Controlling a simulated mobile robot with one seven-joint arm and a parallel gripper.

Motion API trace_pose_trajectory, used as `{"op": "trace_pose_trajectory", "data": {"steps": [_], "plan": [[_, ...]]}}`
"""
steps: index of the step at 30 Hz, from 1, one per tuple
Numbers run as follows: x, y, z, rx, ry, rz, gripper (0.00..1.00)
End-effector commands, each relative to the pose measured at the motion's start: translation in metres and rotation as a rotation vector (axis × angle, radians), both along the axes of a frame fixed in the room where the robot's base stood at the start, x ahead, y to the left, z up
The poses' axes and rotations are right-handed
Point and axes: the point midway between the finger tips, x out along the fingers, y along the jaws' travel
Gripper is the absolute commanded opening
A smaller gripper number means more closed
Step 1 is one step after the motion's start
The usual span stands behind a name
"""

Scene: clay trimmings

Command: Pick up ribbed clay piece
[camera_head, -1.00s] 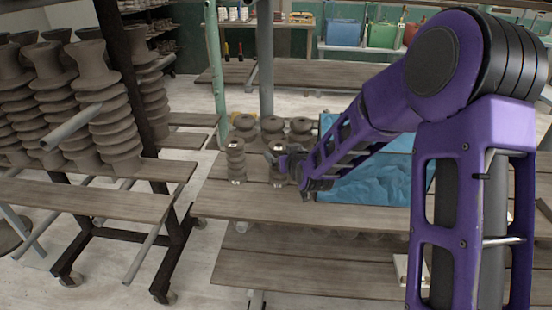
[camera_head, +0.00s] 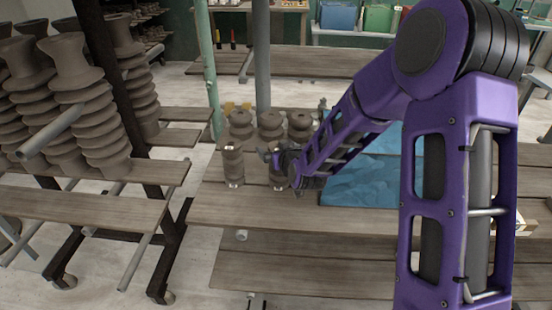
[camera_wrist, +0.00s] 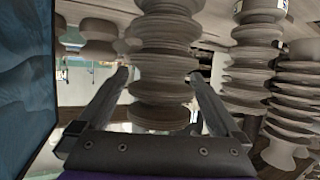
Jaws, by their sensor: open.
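A grey-brown ribbed clay piece (camera_head: 278,185) stands on the wooden bench, mostly hidden behind my gripper (camera_head: 278,158) in the head view. In the wrist view the ribbed clay piece (camera_wrist: 163,55) fills the upper middle, with its stacked round ribs in view. My gripper (camera_wrist: 158,77) is open, with one finger to each side of the piece. A gap shows between the ribs and at least the left finger; I cannot tell whether the right finger touches.
Another ribbed clay piece (camera_head: 232,166) stands just left, and several more (camera_head: 241,124) stand behind. A blue covered block (camera_head: 362,185) lies close on the right. The bench front (camera_head: 285,212) is bare. A rack with tall ribbed pieces (camera_head: 95,110) stands at left.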

Motion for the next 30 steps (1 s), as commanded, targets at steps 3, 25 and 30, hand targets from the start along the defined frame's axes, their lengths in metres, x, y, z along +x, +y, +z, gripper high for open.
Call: {"op": "trace_pose_trajectory", "data": {"steps": [3, 25, 30], "plan": [[-0.0017, -0.0001, -0.0020, 0.000, 0.001, 0.000, 1.00], [-0.0016, 0.0002, -0.0019, 0.000, 0.000, 0.001, 0.06], [-0.0016, 0.0002, -0.0018, 0.000, 0.000, 0.001, 0.00]]}}
